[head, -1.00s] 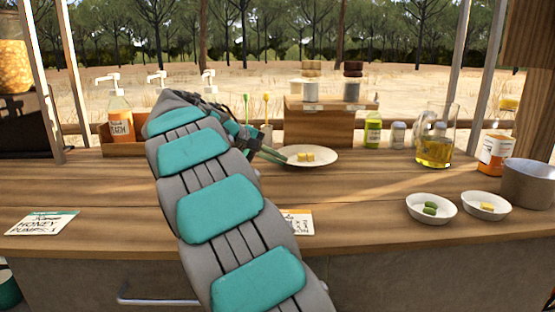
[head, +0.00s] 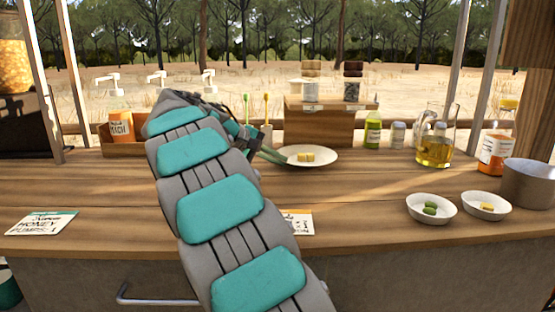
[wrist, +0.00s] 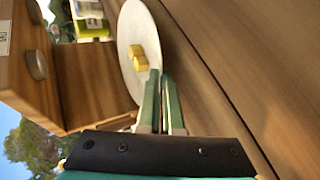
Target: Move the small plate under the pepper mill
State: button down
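The small white plate (head: 325,160) lies on the wooden counter in front of the wooden stand, with yellow cubes (head: 305,157) on it. The plate (wrist: 132,22) also shows in the wrist view. My gripper (head: 272,156) is at the plate's left rim. Its green fingers (wrist: 161,85) are close together, one over the plate and one beside it, and look shut on the rim. The pepper mill (head: 352,88), dark-topped with dark contents, stands upright on the stand, apart from the plate. My arm hides part of the counter.
The wooden stand (head: 318,127) also bears a light-filled mill (head: 309,90). A green bottle (head: 372,131), a small jar (head: 397,135) and an oil jug (head: 434,152) stand right of it. Two white bowls (head: 431,216) (head: 486,212) and a pot (head: 531,184) are at the front right. The middle counter is clear.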

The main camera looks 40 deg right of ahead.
jog(key=shift+s+d+p, duration=0.1)
jog(key=shift+s+d, duration=1)
jog(key=shift+d, duration=0.5)
jog(key=shift+s+d+p, duration=0.1)
jog(key=shift+s+d, duration=1)
jog(key=shift+d, duration=0.5)
jog(key=shift+s+d+p, duration=0.1)
jog(key=shift+s+d, duration=1)
jog(key=shift+d, duration=0.5)
jog(key=c, duration=1)
grip_release()
jog(key=shift+a, duration=0.1)
jog(key=v, duration=0.7)
jog(key=shift+b, duration=0.3)
jog(key=shift+a+r, duration=0.25)
jog(key=shift+a, duration=0.05)
